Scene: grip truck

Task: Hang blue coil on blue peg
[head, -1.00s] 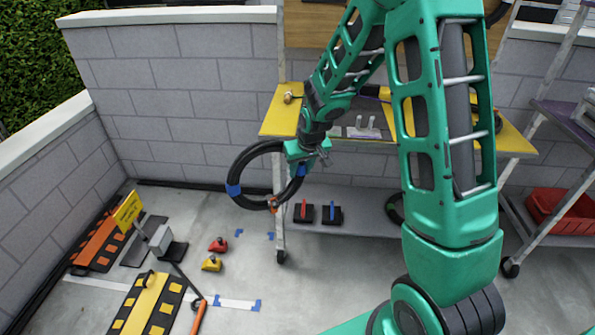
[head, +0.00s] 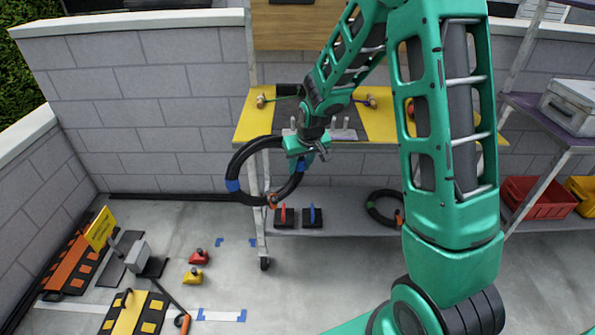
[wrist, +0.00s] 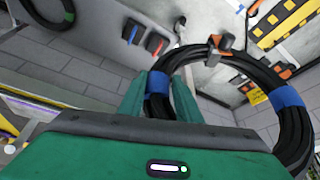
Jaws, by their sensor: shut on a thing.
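The blue coil (head: 234,172) is a black cable ring with blue bands and an orange-brown connector at its lower side. My gripper (head: 306,160) is shut on its right side, and the coil hangs in the air in front of the cart. In the wrist view the fingers (wrist: 160,90) close around a blue band, and the coil (wrist: 292,125) extends to the right. Two black blocks stand on the cart's lower shelf, one with a red peg (head: 284,213) and one with a blue peg (head: 312,213). The coil is apart from the blue peg.
A yellow-edged cart top (head: 255,118) holds mallets and grey upright pegs, partly behind my arm. A green-banded coil (head: 383,207) lies on the lower shelf (head: 345,225). Ramps, a yellow sign (head: 100,228) and small weights occupy the left floor.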

